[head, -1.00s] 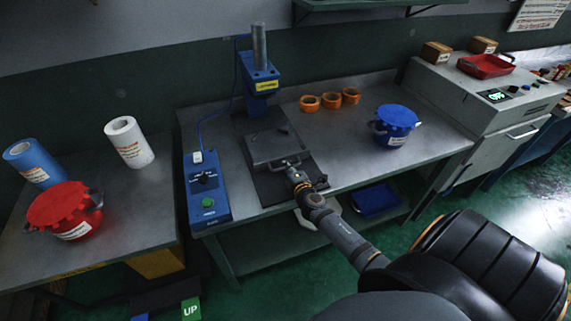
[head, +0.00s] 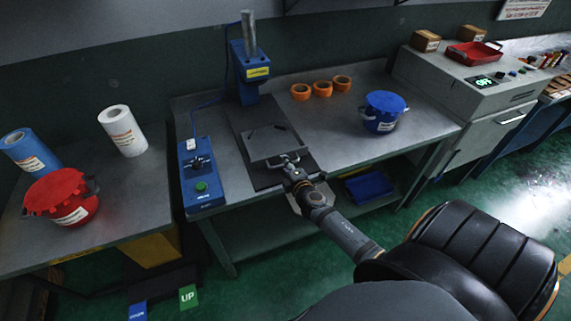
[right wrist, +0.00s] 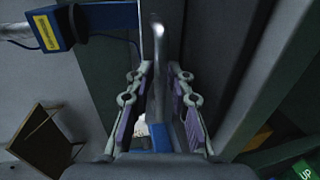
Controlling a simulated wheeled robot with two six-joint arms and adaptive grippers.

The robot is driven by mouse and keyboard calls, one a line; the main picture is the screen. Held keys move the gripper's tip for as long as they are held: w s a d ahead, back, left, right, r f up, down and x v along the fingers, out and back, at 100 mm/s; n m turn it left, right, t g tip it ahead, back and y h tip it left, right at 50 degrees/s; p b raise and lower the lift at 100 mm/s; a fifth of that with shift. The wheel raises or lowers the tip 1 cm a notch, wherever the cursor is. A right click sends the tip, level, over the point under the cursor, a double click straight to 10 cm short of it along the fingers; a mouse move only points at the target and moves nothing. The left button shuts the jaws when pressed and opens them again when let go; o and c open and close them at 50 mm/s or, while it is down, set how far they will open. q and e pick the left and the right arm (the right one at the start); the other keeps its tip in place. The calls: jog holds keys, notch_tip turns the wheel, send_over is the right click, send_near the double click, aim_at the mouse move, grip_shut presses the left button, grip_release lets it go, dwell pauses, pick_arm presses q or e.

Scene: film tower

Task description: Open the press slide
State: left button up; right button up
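The press (head: 250,75) is blue, with a grey column, and stands at the back of the middle bench. Its grey slide plate (head: 270,140) lies on a dark base (head: 242,112), with bare base behind it and a strip in front. My right gripper (head: 291,165) is at the metal handle on the slide's front edge. In the right wrist view the handle bar (right wrist: 156,55) runs between the fingers (right wrist: 158,80), which are close on both sides of it. My left gripper is out of view.
Orange rings (head: 322,89) and a blue-lidded pot (head: 382,112) stand to the right. A red-lidded pot (head: 62,197) and rolls (head: 122,131) are on the left bench.

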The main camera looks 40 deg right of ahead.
jog(key=v, duration=1.2)
jog(key=shift+d, duration=0.1)
jog(key=s+d+f+m+g, duration=0.25)
jog(key=s+f+g, duration=0.2)
jog(key=f, duration=0.95)
jog(key=s+d+f+m+g, duration=0.1)
jog(key=s+f+m+g, duration=0.4)
jog(key=f, duration=0.8)
jog(key=s+a+f+m+g+y, duration=0.1)
jog(key=s+a+f+m+g, duration=0.1)
jog(key=s+f, duration=0.6)
jog(key=s+a+f+m+g+y, duration=0.2)
jog(key=s+a+f+m, duration=0.3)
jog(key=s, duration=1.1)
notch_tip(320, 180, down, 4)
jog(key=shift+s+a+f, duration=0.1)
jog(key=shift+s+a, duration=0.15)
jog(key=shift+a, duration=0.75)
